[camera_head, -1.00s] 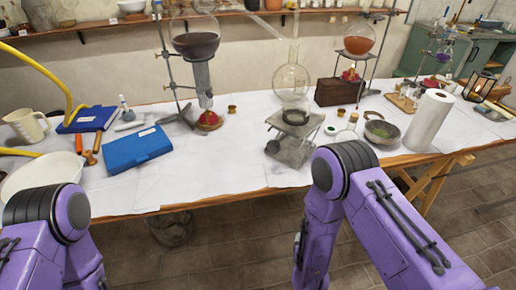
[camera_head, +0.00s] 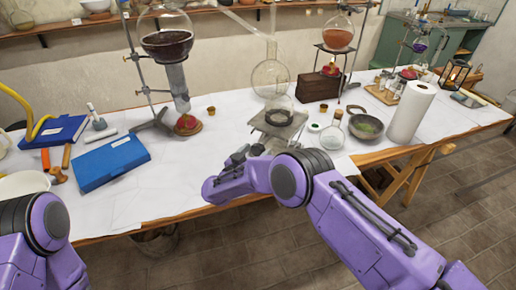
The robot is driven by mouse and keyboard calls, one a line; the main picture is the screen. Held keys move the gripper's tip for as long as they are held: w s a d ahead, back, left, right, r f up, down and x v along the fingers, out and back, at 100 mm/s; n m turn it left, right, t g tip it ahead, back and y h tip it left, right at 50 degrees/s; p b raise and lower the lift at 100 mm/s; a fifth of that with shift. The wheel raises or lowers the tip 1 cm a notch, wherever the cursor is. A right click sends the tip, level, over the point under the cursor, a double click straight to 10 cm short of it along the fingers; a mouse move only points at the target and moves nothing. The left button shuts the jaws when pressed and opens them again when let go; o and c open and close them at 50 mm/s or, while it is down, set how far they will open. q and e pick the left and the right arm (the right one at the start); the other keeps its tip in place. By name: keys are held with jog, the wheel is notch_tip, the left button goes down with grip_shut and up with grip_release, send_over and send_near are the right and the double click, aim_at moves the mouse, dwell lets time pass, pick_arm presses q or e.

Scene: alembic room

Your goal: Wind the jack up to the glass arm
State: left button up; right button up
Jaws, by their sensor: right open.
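The grey lab jack (camera_head: 287,130) stands near the table's front edge, with a dark ring-like support (camera_head: 279,117) on top. Its lower front is partly hidden by my right arm. A clear round glass flask (camera_head: 270,76) with a long neck is just above and behind the jack in the picture. A glass arm (camera_head: 240,22) slopes down from the upper left towards its neck. My right gripper (camera_head: 242,156) is open at the jack's front left, close to its dark knob (camera_head: 257,150); I cannot tell whether they touch. My left gripper is out of view.
A dark-liquid flask (camera_head: 167,43) on a stand is left of the jack. A small flask (camera_head: 332,135), a bowl (camera_head: 366,127) and a paper roll (camera_head: 410,112) stand to the right. A blue case (camera_head: 110,162) lies left; the table between is mostly clear.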

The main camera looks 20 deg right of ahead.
jog(key=shift+w+d, duration=0.4)
jog(key=shift+w+d+f, duration=0.1)
jog(key=shift+d, duration=0.1)
jog(key=shift+s, duration=0.2)
jog(key=c, duration=1)
jog(key=shift+c, duration=0.2)
jog(key=shift+m, duration=0.3)
